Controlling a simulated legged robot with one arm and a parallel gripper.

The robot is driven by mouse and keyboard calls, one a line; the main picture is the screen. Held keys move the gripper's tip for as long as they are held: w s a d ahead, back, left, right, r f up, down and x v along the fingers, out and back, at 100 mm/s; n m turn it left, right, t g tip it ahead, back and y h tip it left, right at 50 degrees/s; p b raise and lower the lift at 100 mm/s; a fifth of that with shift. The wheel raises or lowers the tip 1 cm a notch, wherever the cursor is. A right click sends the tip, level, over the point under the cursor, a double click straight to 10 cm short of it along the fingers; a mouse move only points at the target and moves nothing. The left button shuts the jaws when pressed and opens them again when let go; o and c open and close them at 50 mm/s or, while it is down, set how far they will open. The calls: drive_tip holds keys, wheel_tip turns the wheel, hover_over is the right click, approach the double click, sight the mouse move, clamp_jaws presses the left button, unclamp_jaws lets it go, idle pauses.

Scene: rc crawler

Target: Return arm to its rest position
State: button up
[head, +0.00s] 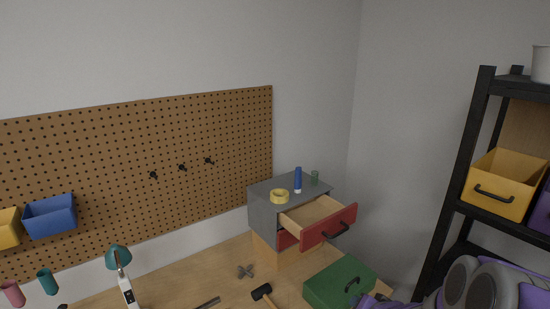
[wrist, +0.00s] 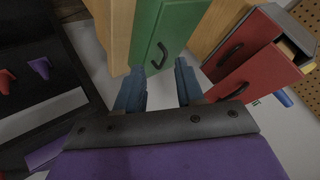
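My arm, purple and grey, shows at the lower right of the head view. My gripper (wrist: 158,85) is in the wrist view with its two blue fingers apart and nothing between them. Beyond the fingers is a green drawer front (wrist: 165,35) with a black handle; it also shows as a green box-like front (head: 340,284) in the head view. The gripper's fingertips are not clearly visible in the head view.
A grey cabinet (head: 264,212) on the workbench (head: 215,287) has its red drawer (head: 330,227) pulled open. A yellow tape roll (head: 279,196) and blue bottle (head: 298,178) stand on top. A black shelf rack (head: 459,170) with a yellow bin (head: 503,185) stands right.

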drive_tip(key=s+a+r+n+g, duration=0.2)
drive_tip(key=s+a+r+g, duration=0.1)
drive_tip(key=s, duration=0.8)
drive_tip(key=s+a+r+n+g, duration=0.2)
drive_tip(key=s+a+r+g, duration=0.1)
drive_tip(key=s, duration=0.9)
drive_tip(key=s+a+r+n+g+h, duration=0.1)
drive_tip(key=s+a+r+n+g, duration=0.1)
drive_tip(key=s, duration=1)
wheel_tip(320, 180, up, 2)
drive_tip(key=a+g, duration=0.1)
drive_tip(key=g, duration=0.2)
drive_tip(key=shift+a+r+n, duration=0.2)
drive_tip(key=shift+a+n, duration=0.1)
drive_tip(key=shift+n, duration=0.1)
